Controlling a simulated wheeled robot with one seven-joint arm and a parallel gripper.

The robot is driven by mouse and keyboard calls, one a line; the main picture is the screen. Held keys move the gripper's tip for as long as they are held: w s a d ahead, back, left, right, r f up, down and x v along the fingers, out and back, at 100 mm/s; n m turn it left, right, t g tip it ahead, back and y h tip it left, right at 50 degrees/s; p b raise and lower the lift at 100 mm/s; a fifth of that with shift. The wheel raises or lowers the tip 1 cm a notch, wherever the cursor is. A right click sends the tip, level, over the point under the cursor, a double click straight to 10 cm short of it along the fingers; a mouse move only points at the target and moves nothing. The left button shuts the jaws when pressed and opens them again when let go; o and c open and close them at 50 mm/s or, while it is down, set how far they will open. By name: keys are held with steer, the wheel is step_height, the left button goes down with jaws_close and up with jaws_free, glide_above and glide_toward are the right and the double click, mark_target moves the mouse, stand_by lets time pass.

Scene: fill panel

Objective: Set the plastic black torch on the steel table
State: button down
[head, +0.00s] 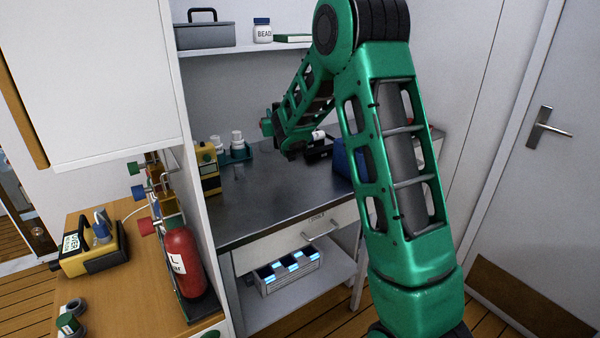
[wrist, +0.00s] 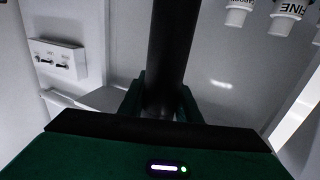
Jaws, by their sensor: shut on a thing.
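The black torch (wrist: 172,40) is a dark cylinder in the wrist view, standing out between the two green fingers of my gripper (wrist: 160,98). My gripper is shut on it. In the head view my forearm reaches over the steel table (head: 262,197), a grey metal top against the back wall. The arm's end shows small and dark there, and I cannot make out the torch clearly. I cannot tell from these views whether the torch touches the table.
White-capped bottles (head: 238,145) and a yellow device (head: 207,167) stand at the table's left. A blue container (head: 350,158) is at the right, partly behind my arm. A shelf (head: 235,50) hangs above. The table's front middle is clear.

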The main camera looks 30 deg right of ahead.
steer(key=s+d+f, duration=0.2)
steer(key=s+f, duration=0.8)
steer(key=shift+s+d, duration=0.15)
steer(key=shift+s, duration=0.05)
steer(key=shift+f, duration=0.15)
steer(key=c, duration=1.3)
jaws_free()
